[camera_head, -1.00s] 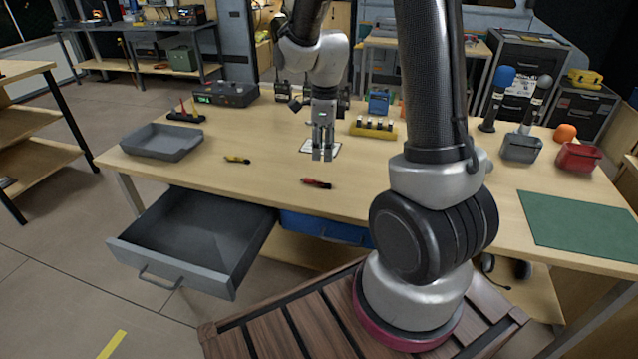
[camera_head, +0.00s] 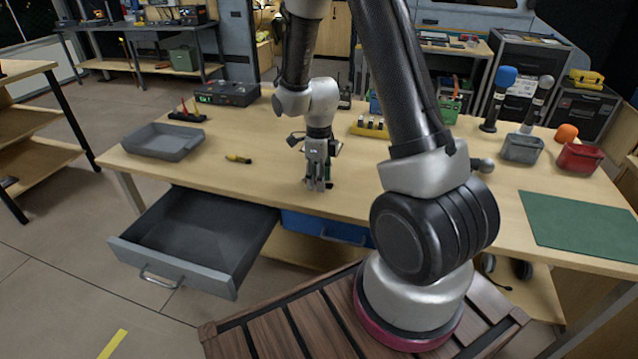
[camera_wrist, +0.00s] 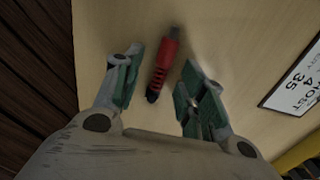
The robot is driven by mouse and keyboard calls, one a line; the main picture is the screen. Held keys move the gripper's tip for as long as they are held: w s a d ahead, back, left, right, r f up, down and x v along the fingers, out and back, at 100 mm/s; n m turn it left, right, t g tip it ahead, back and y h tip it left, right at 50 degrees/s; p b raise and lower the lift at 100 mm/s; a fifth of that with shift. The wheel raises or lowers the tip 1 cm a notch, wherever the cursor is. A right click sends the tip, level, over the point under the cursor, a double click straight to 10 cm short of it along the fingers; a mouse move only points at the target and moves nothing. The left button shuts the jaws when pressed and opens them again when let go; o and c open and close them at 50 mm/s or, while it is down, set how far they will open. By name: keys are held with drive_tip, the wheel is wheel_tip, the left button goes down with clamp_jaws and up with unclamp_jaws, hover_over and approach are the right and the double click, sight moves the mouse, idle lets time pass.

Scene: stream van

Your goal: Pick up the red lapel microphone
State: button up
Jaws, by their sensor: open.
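The red lapel microphone (camera_wrist: 165,66) lies on the wooden table (camera_head: 235,184), between the two open fingers of my gripper (camera_wrist: 157,98) in the wrist view. It is a small red body with a dark ribbed end and a grey tip. No contact with either finger shows. In the head view my gripper (camera_head: 318,187) points down at the table near its front edge and hides the red microphone. A yellow lapel microphone (camera_head: 238,159) lies apart on the table to the left.
A grey tray (camera_head: 163,141) stands at the table's left end. An open grey drawer (camera_head: 195,240) juts out below the front edge. A yellow block with several items (camera_head: 369,130) stands behind my gripper. A printed card (camera_wrist: 296,84) lies to the right in the wrist view.

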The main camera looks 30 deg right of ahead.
clamp_jaws()
